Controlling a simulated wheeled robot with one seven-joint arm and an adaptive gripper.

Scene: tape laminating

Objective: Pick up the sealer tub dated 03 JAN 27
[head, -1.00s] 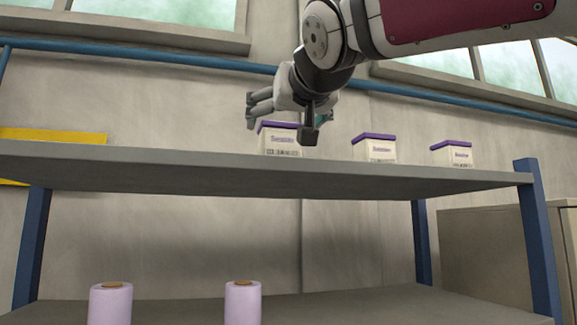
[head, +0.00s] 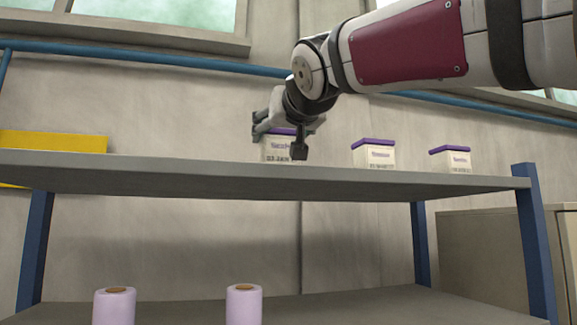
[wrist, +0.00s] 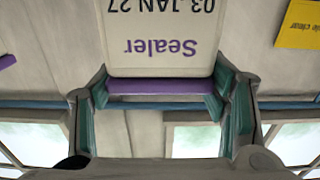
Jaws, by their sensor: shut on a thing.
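A pale sealer tub with a purple lid (head: 279,147) stands at the left of the row on the upper shelf. The wrist view shows the tub upside down (wrist: 165,38), with "Sealer" and "03 JAN 27" on its label. My gripper (wrist: 162,88) is shut on this tub, one teal-padded finger on each side near the lid. In the head view, my gripper (head: 280,133) partly hides the tub's lid and right side. The tub appears to rest on the shelf. Two similar tubs stand to its right, one in the middle (head: 374,155) and one farther right (head: 452,160); their dates are too small to read.
The upper shelf board (head: 180,172) has free room left of the held tub. A yellow panel (head: 55,143) is at the far left. Two lilac rolls (head: 243,306) stand on the lower shelf. A blue post (head: 535,240) bounds the right end; a beige cabinet (head: 480,245) is behind.

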